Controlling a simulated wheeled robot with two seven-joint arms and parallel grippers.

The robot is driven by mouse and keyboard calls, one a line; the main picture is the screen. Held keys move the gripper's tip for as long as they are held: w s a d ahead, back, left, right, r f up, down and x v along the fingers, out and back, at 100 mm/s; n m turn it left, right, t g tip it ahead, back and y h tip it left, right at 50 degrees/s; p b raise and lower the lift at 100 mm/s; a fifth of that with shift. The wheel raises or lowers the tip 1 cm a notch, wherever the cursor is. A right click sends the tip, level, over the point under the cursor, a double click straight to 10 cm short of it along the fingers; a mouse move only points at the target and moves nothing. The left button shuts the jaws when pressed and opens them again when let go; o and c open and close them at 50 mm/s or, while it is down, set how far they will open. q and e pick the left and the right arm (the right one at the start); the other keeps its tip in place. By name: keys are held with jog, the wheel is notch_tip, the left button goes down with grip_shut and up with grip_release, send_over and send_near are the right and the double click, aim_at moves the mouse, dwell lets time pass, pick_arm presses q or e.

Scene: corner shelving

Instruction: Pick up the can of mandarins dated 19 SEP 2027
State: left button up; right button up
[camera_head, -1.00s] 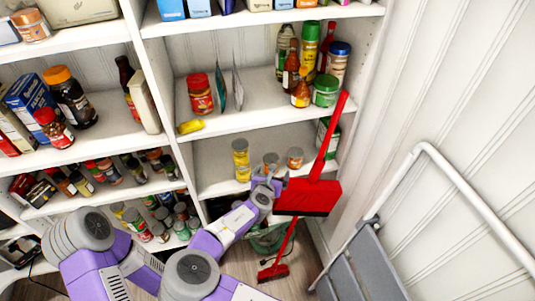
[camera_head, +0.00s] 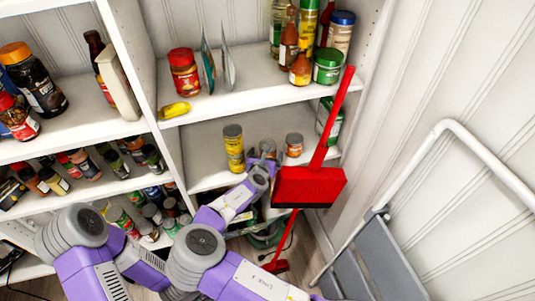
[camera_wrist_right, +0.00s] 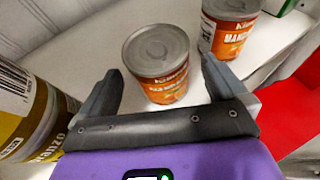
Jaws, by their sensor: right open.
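In the right wrist view an orange-labelled can (camera_wrist_right: 165,88) with a grey lid stands upright on the white shelf. My right gripper (camera_wrist_right: 162,76) is open, its fingertips on either side of this can in the picture; no contact is clear. A second orange can (camera_wrist_right: 228,38), its label partly reading "MANDA", stands behind and to the right, outside the fingers. No date is readable on either can. In the head view my right gripper (camera_head: 264,157) reaches into the shelf and partly hides the nearer can. The second can shows right of it (camera_head: 294,145). My left gripper is out of view.
A tall yellow can or stack (camera_head: 234,150) stands left of the right gripper, close to it in the wrist view (camera_wrist_right: 35,115). A red broom or dustpan (camera_head: 308,186) stands right of the forearm. The shelf above (camera_head: 235,100) limits headroom. A folded step ladder (camera_head: 375,245) is at right.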

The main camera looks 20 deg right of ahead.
jog(key=shift+x, duration=1.55)
jog(key=shift+s, duration=0.1)
jog(key=shift+c, duration=0.4)
jog(key=c, duration=1.2)
